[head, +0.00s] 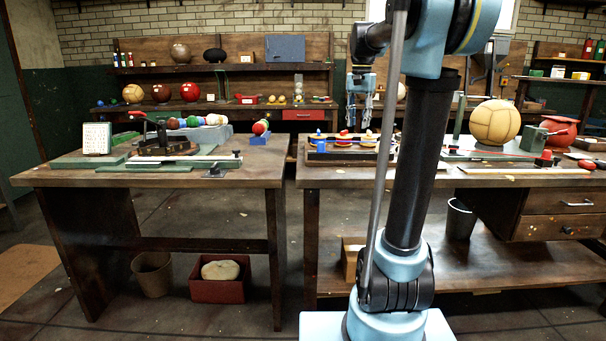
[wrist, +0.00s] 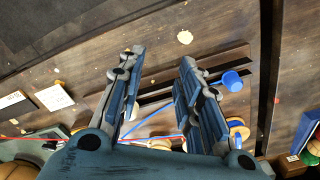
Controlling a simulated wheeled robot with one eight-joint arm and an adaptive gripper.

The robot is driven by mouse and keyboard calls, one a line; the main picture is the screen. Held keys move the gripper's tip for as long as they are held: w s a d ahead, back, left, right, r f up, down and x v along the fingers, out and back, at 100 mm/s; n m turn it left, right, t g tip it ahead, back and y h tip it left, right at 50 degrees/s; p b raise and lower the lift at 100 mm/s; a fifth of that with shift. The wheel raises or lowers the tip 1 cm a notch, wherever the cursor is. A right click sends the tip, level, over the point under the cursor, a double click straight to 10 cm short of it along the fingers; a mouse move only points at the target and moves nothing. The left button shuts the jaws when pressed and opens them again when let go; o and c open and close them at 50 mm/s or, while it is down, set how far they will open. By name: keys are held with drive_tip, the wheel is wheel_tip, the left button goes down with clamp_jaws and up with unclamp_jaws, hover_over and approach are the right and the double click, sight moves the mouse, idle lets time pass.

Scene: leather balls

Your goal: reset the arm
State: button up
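My blue arm rises in front of the right workbench in the head view. My gripper (head: 361,97) hangs at the upper middle, pointing down above the bench. In the wrist view my gripper (wrist: 158,62) shows two blue-grey fingers spread well apart, with nothing held between them. Below the fingers lies the dark wooden bench top with a dark slotted strip. A blue cup-shaped piece (wrist: 232,81) is just right of the right finger.
The right bench (head: 480,182) carries a large tan ball (head: 494,122), a red leather piece (head: 560,130) and a tray (head: 342,156) of coloured parts. The left bench (head: 90,178) holds tools and small balls. A floor gap separates the benches. A bucket (head: 460,219) stands under the right one.

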drive_tip(key=s+f+n+t, duration=0.2)
drive_tip(key=s+f+n, duration=0.4)
drive_tip(key=s+f, duration=2.4)
drive_tip(key=shift+s+f+n, duration=0.2)
drive_tip(key=shift+s+n, duration=0.2)
drive_tip(key=shift+s, duration=0.45)
drive_tip(key=shift+w+a+f, duration=0.15)
drive_tip(key=shift+w+f, duration=0.05)
drive_tip(key=shift+w, duration=0.25)
